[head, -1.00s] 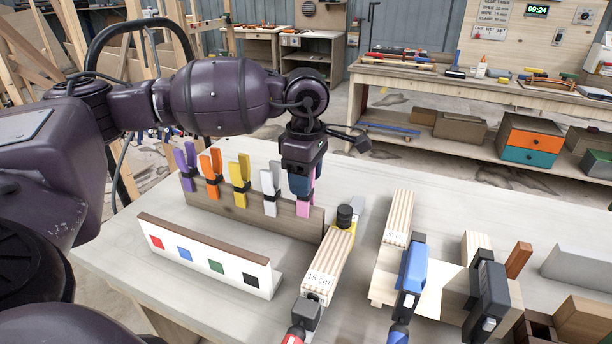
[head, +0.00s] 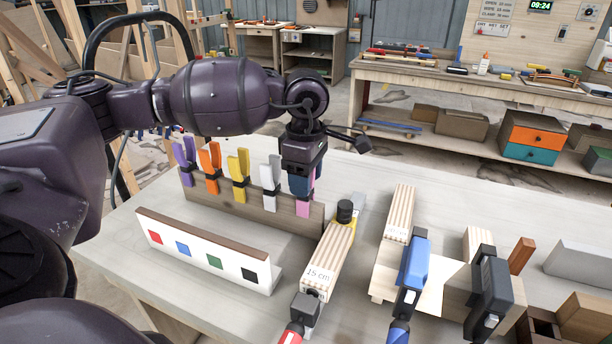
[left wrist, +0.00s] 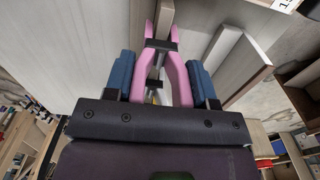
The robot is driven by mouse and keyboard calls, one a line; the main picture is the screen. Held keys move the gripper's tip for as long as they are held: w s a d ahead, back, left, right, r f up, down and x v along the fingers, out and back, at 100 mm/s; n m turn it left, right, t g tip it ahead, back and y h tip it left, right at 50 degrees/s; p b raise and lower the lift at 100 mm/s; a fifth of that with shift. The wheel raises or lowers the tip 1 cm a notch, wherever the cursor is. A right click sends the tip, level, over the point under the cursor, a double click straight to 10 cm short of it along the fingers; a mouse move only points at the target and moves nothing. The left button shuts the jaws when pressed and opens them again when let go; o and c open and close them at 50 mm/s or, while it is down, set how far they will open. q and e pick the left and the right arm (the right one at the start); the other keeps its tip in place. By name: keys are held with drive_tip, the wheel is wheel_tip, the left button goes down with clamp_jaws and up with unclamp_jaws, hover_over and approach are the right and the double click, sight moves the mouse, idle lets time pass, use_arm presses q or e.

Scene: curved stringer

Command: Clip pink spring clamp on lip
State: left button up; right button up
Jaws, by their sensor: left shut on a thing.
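The pink spring clamp (head: 303,207) is at the right end of a row of clamps on an upright brown board (head: 250,212). My left gripper (head: 301,186) points down over it and is shut on its handles, hiding its upper part in the head view. In the left wrist view, the pink clamp (left wrist: 178,72) stands between the blue fingers of my left gripper (left wrist: 161,85), with its jaws pointing away. I cannot tell whether its jaws still grip the board. My right gripper is not in view.
Purple (head: 184,163), orange (head: 210,170), yellow (head: 238,176) and white (head: 270,182) clamps stand left of the pink one. A white rail with coloured squares (head: 195,243) lies in front. Striped wood blocks (head: 328,262) and bar clamps (head: 413,275) crowd the right side.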

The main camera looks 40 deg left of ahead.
use_arm(q)
drive_tip(key=shift+f, duration=0.45)
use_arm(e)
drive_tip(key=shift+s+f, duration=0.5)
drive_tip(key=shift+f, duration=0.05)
use_arm(q)
drive_tip(key=o, duration=1.1)
drive_tip(key=shift+o, duration=0.2)
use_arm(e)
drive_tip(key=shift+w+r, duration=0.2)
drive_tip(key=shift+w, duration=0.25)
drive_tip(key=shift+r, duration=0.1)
